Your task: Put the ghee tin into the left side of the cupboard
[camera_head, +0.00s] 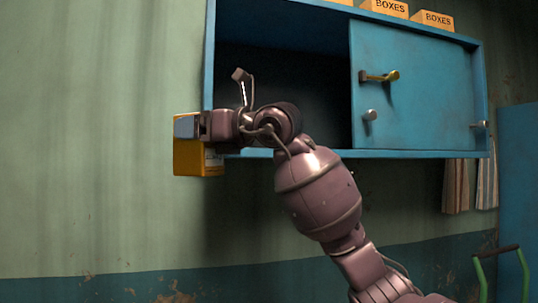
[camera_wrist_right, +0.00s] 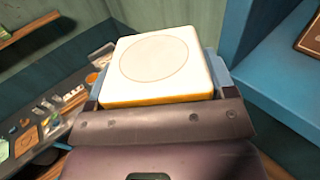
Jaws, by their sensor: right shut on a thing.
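The ghee tin (camera_head: 196,163) is a yellow-orange box. In the head view it is at the left, outside the cupboard and just left of its lower left corner. My right gripper (camera_head: 187,127) is shut on it. In the right wrist view the tin's pale top with a round lid (camera_wrist_right: 158,60) shows between the fingers of the gripper (camera_wrist_right: 158,95). The blue cupboard (camera_head: 210,60) hangs on the wall. Its left side is open and dark inside, and a sliding door (camera_head: 425,95) covers the right side. My left gripper is not in view.
Boxes (camera_head: 386,8) stand on top of the cupboard. The cupboard's blue edge (camera_wrist_right: 285,75) is close to the right of the tin in the wrist view. Below, a surface with several small items (camera_wrist_right: 50,110) shows. A green-handled object (camera_head: 500,255) is at lower right.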

